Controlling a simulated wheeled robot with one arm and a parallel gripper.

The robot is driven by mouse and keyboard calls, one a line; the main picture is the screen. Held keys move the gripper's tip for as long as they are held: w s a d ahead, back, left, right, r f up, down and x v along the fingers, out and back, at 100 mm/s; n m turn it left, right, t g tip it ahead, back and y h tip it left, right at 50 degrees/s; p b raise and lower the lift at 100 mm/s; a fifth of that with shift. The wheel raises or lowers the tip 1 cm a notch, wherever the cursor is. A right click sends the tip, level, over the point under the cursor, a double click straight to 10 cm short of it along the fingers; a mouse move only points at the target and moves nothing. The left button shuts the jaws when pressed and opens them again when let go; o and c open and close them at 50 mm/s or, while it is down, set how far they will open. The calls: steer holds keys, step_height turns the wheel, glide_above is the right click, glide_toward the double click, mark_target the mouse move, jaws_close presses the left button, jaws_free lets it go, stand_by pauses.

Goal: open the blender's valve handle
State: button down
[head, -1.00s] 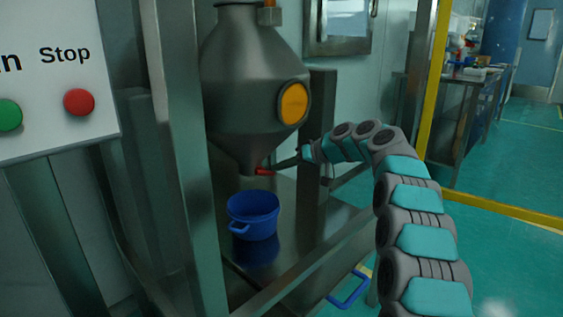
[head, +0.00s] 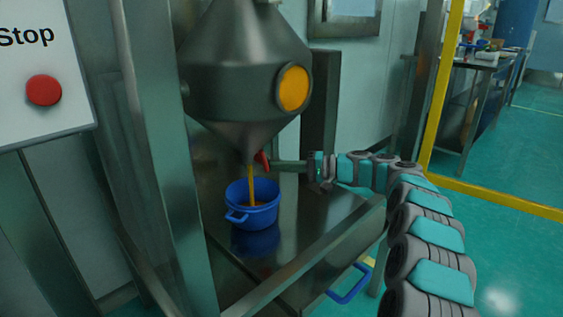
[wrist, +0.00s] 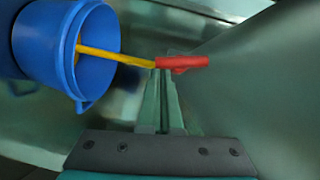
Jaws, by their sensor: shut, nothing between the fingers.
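The blender (head: 245,75) is a grey metal vessel with a cone bottom and a round orange window. Its red valve handle (head: 262,160) is at the cone's outlet and now points down at a tilt. The handle also shows in the wrist view (wrist: 182,63), at my fingertips. My gripper (head: 274,165) is shut and empty, its tips at or touching the handle; exact contact is unclear. In the wrist view the two fingers (wrist: 163,75) lie together. An orange-yellow stream (head: 251,185) runs from the outlet into the blue pot (head: 265,214) below.
The pot stands on a metal shelf (head: 325,225) inside a steel frame. A frame post (head: 165,150) rises at the left, beside a panel with a red Stop button (head: 44,90). A blue handle (head: 350,285) sticks out low at the front.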

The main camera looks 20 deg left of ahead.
steer(key=shift+s+a+f+m+y, duration=0.1)
steer(key=shift+s+f+m+y, duration=0.15)
steer(key=shift+m+y, duration=0.45)
stand_by(0.3)
steer(key=w+d+b, duration=0.1)
steer(key=d+b, duration=0.1)
steer(key=d, duration=0.8)
steer(key=shift+w, duration=0.4)
